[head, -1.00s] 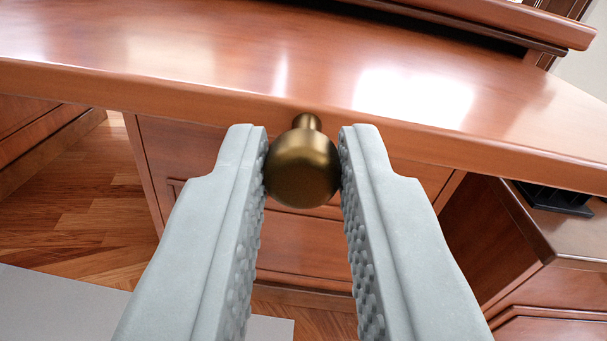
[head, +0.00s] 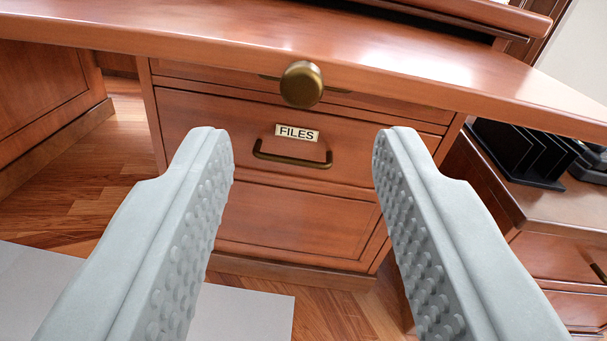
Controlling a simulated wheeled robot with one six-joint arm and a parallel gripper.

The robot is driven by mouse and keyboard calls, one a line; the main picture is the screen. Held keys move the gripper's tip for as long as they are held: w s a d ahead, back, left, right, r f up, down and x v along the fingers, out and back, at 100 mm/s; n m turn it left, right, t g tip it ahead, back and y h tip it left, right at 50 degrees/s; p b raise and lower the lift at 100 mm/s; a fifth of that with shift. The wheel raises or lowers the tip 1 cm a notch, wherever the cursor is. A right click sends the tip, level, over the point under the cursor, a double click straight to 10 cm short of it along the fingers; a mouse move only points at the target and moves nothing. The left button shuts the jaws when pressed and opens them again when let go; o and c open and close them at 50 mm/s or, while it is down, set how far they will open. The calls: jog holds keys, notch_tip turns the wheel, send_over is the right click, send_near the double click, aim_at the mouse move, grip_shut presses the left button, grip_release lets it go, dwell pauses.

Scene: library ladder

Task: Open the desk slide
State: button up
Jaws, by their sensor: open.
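My gripper (head: 303,140) is open and empty. Its two grey, studded fingers stand wide apart, with their tips below the knob in the picture and clear of it. How far the slide is pulled out cannot be told from this view.
Below the slide is a drawer labelled FILES (head: 297,133) with a dark brass handle (head: 290,159). A side cabinet (head: 540,215) at the right carries a black file rack (head: 520,155). Open wooden floor (head: 100,190) and a pale mat (head: 110,290) lie at the lower left.

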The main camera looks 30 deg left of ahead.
jog(key=v, duration=1)
jog(key=shift+s+d, duration=0.1)
jog(key=shift+d, duration=0.05)
jog(key=s+d+r+m+t+h, duration=0.2)
jog(key=d+r+h, duration=0.15)
jog(key=r, duration=0.85)
jog(key=s+d+r+m+t+h, duration=0.1)
jog(key=d+r+m+t+h, duration=0.2)
jog(key=r, duration=1)
jog(key=s+r+m+g+h, duration=0.1)
jog(key=s+r+m+h, duration=0.1)
jog(key=s+r, duration=0.6)
jog(key=s+d+r+m+h, duration=0.1)
jog(key=s+r+m+h, duration=0.1)
jog(key=s+r, duration=0.7)
jog(key=s, duration=0.6)
jog(key=shift+d+g, duration=0.2)
jog(key=shift+g, duration=0.2)
jog(key=shift+r+h, duration=0.15)
jog(key=shift+h, duration=0.1)
